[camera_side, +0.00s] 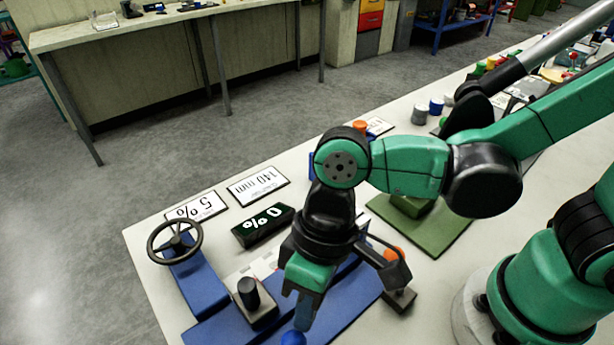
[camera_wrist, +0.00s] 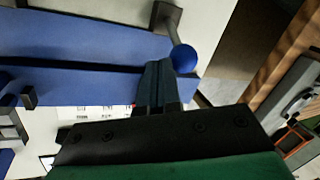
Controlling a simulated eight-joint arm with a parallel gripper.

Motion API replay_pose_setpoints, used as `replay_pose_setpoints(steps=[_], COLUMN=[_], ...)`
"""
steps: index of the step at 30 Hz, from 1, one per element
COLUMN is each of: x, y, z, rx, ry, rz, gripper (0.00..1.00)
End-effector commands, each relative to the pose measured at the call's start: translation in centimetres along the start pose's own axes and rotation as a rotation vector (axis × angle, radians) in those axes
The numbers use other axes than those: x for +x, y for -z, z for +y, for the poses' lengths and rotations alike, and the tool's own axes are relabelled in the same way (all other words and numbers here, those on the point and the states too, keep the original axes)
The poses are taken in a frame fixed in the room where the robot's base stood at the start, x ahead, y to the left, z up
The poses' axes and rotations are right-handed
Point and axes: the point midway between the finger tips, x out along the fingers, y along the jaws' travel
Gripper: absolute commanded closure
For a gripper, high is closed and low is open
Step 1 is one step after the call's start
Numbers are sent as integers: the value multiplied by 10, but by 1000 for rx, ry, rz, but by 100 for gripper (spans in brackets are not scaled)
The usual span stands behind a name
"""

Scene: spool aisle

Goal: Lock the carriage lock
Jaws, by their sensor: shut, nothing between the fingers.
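A blue ball knob (camera_wrist: 184,58) on a dark lever (camera_wrist: 168,20) stands beside the blue rail (camera_wrist: 90,40) in the wrist view; I take this to be the carriage lock. In the side view the knob (camera_side: 293,338) shows at the bottom edge, and its lever is hidden. My gripper (camera_side: 303,318) points down right beside the knob. Its fingers (camera_wrist: 155,82) are together and hold nothing. I cannot tell whether they touch the knob. A carriage with a black knob (camera_side: 249,292) sits on the blue base (camera_side: 215,332) to the left.
A handwheel (camera_side: 175,242) stands at the base's left end. A display reading 0 % (camera_side: 262,226) and cards reading 5 % (camera_side: 196,206) and 140 mm (camera_side: 258,186) lie behind. An orange-topped part (camera_side: 392,254) and a green mat (camera_side: 440,235) are to the right.

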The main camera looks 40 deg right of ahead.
Motion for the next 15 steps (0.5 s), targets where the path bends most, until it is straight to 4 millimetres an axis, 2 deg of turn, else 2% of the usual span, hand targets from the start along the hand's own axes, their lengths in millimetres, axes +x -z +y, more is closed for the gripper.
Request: replay_pose_setpoints(steps=[8,15], x=[-2,-4], y=[-8,-21], z=[-5,-13], rx=[-30,-90], ry=[-38,-115], rz=[71,216], gripper=[100,100])
